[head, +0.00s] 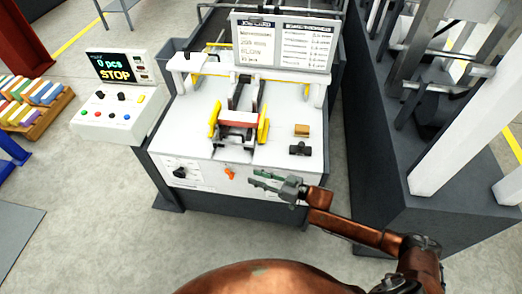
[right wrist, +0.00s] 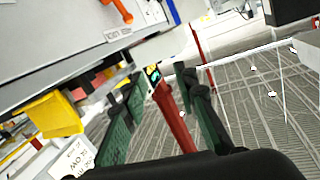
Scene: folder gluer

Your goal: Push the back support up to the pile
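The feeder on the white machine top (head: 190,130) holds a low reddish pile (head: 238,117) between two yellow side guides (head: 263,126). A dark upright bracket (head: 243,92), which looks like the back support, stands on rails behind the pile. I cannot tell whether it touches the pile. My right gripper (head: 262,179) is in front of the machine's front panel, below and right of the feeder. Its green-padded fingers are apart with nothing between them, as the right wrist view also shows (right wrist: 162,120). My left gripper is not in view.
An orange knob (head: 230,173) is on the front panel; it also shows in the right wrist view (right wrist: 122,10). A black knob (head: 300,149) and a small brown block (head: 301,130) sit right of the feeder. A control box (head: 118,112) reads STOP. A dark grey machine (head: 375,150) stands at right.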

